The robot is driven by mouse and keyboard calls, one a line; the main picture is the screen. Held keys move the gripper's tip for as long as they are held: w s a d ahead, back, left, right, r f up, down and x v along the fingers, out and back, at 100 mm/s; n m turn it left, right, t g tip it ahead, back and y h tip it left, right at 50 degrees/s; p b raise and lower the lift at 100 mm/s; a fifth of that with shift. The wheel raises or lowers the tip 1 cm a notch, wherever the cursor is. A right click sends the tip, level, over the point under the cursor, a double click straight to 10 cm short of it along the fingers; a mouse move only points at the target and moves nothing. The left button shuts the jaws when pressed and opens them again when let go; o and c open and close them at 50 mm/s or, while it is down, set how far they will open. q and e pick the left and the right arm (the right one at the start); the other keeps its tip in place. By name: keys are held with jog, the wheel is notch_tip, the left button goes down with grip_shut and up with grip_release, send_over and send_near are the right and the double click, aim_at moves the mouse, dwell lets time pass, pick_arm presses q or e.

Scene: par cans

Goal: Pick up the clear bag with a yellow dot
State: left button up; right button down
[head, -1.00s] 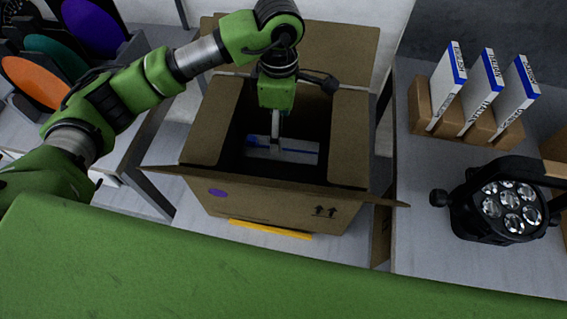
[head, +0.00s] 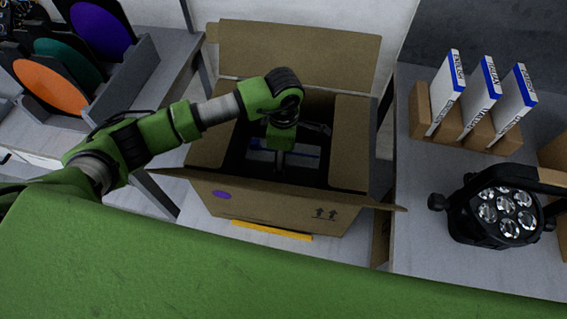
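No clear bag with a yellow dot shows in the head view. My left arm comes in from the left, and its gripper (head: 279,158) points down inside the open cardboard box (head: 262,208). The gripper's fingers are dark and small there, so I cannot tell whether they are open or shut. A white and blue item (head: 262,146) lies in the box beside the gripper; whether they touch is unclear. The box has a purple dot on its front. My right gripper is not in view.
Box flaps stick out on several sides. On the right table stand white and blue booklets (head: 447,88) in a cardboard holder and a black par can (head: 497,208). On the left, orange, green and purple discs (head: 50,87) stand in a grey rack. A yellow strip (head: 271,230) lies before the box.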

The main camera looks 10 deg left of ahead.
pick_arm(q)
jog(key=shift+f, duration=0.7)
jog(key=c, duration=1.1)
jog(key=shift+r, duration=0.15)
